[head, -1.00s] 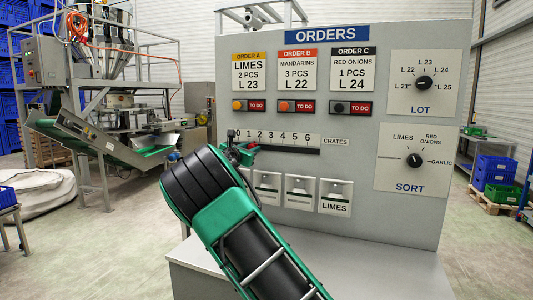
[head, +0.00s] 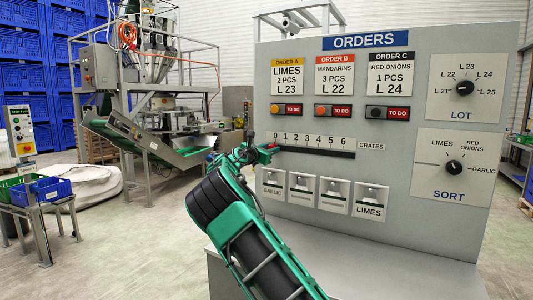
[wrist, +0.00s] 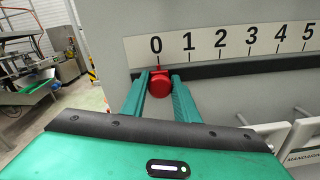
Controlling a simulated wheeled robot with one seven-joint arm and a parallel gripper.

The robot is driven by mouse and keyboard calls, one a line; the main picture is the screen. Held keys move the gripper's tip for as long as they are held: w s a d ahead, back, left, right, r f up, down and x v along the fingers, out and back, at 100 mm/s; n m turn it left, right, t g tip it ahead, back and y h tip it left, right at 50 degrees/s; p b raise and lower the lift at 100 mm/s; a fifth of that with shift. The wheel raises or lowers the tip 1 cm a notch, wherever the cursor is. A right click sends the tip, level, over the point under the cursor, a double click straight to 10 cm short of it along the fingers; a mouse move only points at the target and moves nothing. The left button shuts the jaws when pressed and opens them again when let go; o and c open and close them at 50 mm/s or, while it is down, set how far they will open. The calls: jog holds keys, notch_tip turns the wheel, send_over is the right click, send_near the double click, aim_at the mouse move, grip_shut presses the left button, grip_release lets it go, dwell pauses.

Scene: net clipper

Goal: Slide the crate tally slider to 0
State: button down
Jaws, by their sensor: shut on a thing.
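The crate tally slider is a red knob (wrist: 160,82) on a dark horizontal track (wrist: 240,67) under a white scale marked 0 to 6. In the wrist view the knob sits directly under the 0, at the left end of the scale. My gripper (wrist: 160,88) is shut on the knob, one green finger on each side of it. In the head view my gripper (head: 262,152) is at the left end of the crates scale (head: 315,141), and the arm hides part of the panel's left edge.
The orders panel (head: 400,50) has LOT (head: 464,87) and SORT (head: 454,167) dials on its right. Below the track are several small switch plates (head: 304,187), close under my gripper. Left of the panel is open floor with a packing machine (head: 150,120) behind.

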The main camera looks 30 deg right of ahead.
jog(key=c, duration=1.4)
grip_release()
jog(key=shift+w+a, duration=0.15)
jog(key=shift+w, duration=0.05)
jog(key=shift+c, duration=0.2)
jog(key=v, duration=1)
jog(key=shift+s+a, duration=0.2)
jog(key=shift+a, duration=0.1)
jog(key=shift+d+f, duration=0.15)
